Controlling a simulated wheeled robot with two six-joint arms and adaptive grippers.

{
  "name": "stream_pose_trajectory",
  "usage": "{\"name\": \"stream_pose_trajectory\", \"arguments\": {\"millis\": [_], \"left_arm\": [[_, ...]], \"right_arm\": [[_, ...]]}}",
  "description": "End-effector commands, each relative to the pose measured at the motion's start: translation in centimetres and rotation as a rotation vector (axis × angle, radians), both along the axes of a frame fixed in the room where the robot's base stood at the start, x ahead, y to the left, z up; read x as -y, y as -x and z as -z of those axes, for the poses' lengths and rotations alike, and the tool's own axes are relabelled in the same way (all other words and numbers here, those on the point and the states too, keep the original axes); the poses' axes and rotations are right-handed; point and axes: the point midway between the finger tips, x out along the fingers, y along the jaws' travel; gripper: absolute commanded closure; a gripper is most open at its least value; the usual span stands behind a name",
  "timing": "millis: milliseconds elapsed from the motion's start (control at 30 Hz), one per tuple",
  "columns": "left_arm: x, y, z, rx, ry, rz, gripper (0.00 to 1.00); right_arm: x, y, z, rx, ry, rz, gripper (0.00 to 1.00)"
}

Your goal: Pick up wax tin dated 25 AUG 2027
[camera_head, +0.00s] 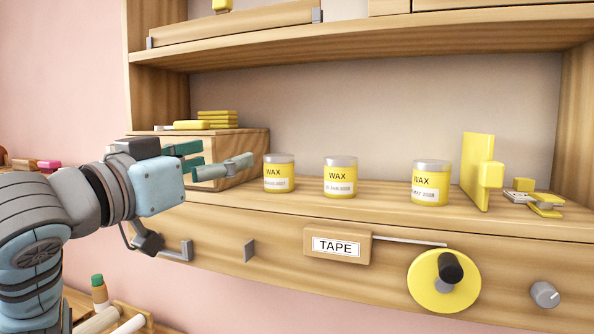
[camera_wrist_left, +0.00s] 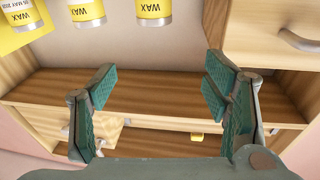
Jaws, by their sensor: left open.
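Three yellow wax tins with grey lids stand in a row on the wooden shelf. The left tin (camera_head: 279,173) has a small, blurred date that seems to end in 2027. The middle tin (camera_head: 340,177) and right tin (camera_head: 431,183) have dates that seem to end in 2028. My left gripper (camera_head: 222,160) is open and empty, in front of the wooden box and left of the left tin, apart from it. In the left wrist view, the open fingers (camera_wrist_left: 160,88) have nothing between them, and tins show upside down along the top edge. My right gripper is out of view.
The wooden box (camera_head: 250,150) with yellow items on top stands left of the tins. A yellow upright block (camera_head: 477,172) is right of them. A TAPE sign (camera_head: 337,246) and yellow roll (camera_head: 427,283) are on the shelf front. Gaps separate the tins.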

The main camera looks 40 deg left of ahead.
Motion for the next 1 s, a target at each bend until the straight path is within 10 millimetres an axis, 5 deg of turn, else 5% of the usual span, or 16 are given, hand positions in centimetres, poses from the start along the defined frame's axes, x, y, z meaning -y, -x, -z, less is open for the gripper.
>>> {"name": "stream_pose_trajectory", "arguments": {"millis": [133, 233, 400, 567, 833, 1000], "left_arm": [[0.0, -1.5, 0.2, -0.022, 0.015, 0.002, 0.31], [0.0, -5.1, 2.0, -0.104, 0.058, 0.010, 0.31], [-0.9, -9.0, 1.9, -0.109, 0.059, 0.003, 0.31], [-1.2, -10.5, 2.3, -0.105, 0.054, 0.006, 0.31], [-2.1, -14.1, 1.6, -0.101, 0.055, 0.013, 0.31], [-2.3, -15.3, 2.2, -0.101, 0.051, 0.009, 0.31]], "right_arm": [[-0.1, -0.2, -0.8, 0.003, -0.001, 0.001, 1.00], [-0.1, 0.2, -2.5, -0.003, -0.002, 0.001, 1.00], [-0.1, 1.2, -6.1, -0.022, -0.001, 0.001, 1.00], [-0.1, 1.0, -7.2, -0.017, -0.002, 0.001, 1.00], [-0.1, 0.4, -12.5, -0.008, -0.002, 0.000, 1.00], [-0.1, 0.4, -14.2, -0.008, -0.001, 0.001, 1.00]]}}
